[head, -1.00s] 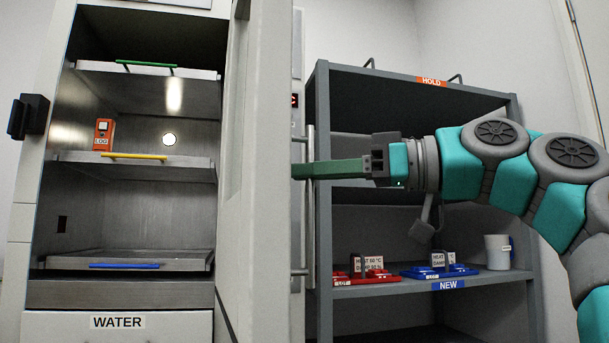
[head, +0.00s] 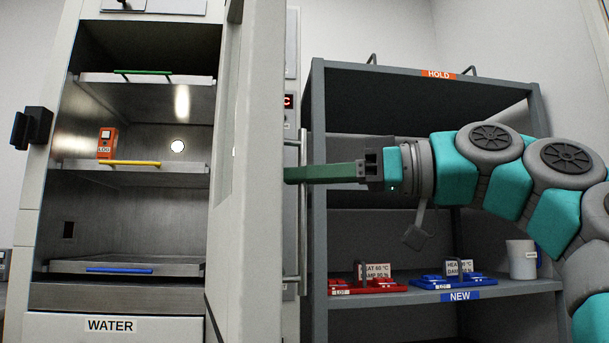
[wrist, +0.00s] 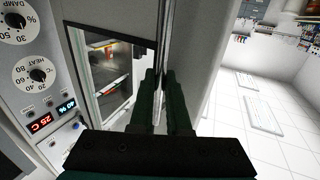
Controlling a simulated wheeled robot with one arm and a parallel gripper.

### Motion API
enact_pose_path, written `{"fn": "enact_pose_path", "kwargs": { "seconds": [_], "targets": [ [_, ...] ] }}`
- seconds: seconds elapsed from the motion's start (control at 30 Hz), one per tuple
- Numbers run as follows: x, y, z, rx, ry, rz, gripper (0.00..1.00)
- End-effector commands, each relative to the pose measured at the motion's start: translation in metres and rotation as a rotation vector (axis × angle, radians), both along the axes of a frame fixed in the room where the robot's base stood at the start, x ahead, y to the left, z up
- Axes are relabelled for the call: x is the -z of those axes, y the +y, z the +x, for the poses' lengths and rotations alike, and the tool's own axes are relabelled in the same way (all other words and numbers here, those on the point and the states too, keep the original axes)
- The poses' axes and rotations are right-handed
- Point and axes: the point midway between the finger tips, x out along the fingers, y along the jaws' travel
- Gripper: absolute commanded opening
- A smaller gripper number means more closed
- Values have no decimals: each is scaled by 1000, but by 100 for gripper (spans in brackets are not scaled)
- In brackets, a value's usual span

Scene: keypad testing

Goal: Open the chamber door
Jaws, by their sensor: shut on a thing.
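The chamber door (head: 248,200) stands open, swung out to the right and seen nearly edge-on in the head view. Its long vertical metal handle (head: 302,235) is on the door's outer face. My gripper (head: 290,174) reaches in from the right with its long dark green fingers level, shut on the handle. In the wrist view, the fingers (wrist: 160,78) close around the handle bar (wrist: 165,35), beside the door's window (wrist: 112,75). The chamber (head: 140,215) shows its inside, with shelves fronted by green, yellow and blue handles.
An orange LOG box (head: 106,143) sits on the middle chamber shelf. A grey rack (head: 420,88) stands right, behind my arm, with a red tray (head: 370,286), a blue tray (head: 445,281) and a mug (head: 522,260). The wrist view shows a dial panel (wrist: 35,80) and clear floor.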

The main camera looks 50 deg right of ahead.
Motion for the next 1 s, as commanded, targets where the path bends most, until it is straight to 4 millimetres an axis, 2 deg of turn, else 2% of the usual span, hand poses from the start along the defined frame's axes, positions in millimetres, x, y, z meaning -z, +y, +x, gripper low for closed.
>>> {"fn": "enact_pose_path", "kwargs": {
  "seconds": [0.03, 0.07, 0.3, 0.67, 0.77, 1.0],
  "targets": [
    [-2, -1, 1, 3, -4, 2, 0],
    [-2, -1, 1, 3, -4, 2, 18],
    [-1, 0, 1, 1, -2, 1, 44],
    [-1, -2, -2, 1, -2, 1, 44],
    [-2, -5, -8, 2, -3, 1, 44],
    [-3, -21, -38, 2, -3, 3, 44]
  ]
}}
